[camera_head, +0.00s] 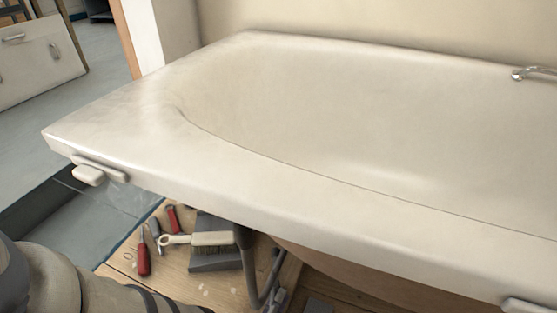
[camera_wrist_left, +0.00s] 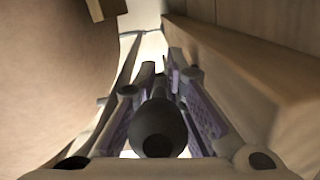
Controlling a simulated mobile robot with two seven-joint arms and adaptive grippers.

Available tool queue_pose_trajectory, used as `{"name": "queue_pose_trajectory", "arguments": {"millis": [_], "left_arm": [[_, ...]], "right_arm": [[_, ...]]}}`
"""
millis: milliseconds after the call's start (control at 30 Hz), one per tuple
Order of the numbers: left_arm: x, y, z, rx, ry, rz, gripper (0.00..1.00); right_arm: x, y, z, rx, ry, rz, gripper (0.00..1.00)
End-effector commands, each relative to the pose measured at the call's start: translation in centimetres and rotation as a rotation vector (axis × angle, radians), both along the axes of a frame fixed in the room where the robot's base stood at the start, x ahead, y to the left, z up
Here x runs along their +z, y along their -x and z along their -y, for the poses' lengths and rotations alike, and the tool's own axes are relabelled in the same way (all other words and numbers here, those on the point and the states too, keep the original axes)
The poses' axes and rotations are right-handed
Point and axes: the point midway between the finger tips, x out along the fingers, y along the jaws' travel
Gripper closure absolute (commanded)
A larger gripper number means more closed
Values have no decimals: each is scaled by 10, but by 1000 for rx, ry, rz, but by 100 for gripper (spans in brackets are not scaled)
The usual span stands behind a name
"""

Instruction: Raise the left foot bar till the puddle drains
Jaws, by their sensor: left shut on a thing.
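The cream bathtub (camera_head: 150,105) fills most of the head view. A thin line curves along its basin, but I cannot make out a puddle for certain. Below the near rim, a bent grey tube (camera_head: 250,275), which looks like the left foot bar, comes down near the boards. My left gripper (camera_head: 277,298) is beside it, partly hidden under the tub. In the left wrist view, my left gripper's purple-padded fingers are shut on a dark, round-ended piece (camera_wrist_left: 158,130), seemingly the foot bar. Most of the bar is hidden. My right gripper is out of view.
A tap (camera_head: 530,73) is at the right edge. Clear floor (camera_head: 70,120) lies left of the tub. In the wrist view, a wooden beam (camera_wrist_left: 250,75) runs close on the right.

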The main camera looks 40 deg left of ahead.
Motion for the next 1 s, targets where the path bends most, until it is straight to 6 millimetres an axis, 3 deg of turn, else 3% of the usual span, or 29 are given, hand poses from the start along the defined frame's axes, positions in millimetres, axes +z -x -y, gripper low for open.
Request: {"name": "queue_pose_trajectory", "arguments": {"millis": [400,433,500,1000], "left_arm": [[0,3,3,6,-1,-2,100],[0,3,3,6,-1,-2,83],[0,3,3,7,0,-3,68],[0,2,1,5,-1,-1,68]], "right_arm": [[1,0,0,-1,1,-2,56],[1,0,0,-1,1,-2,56],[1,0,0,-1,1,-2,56],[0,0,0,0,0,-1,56]]}}
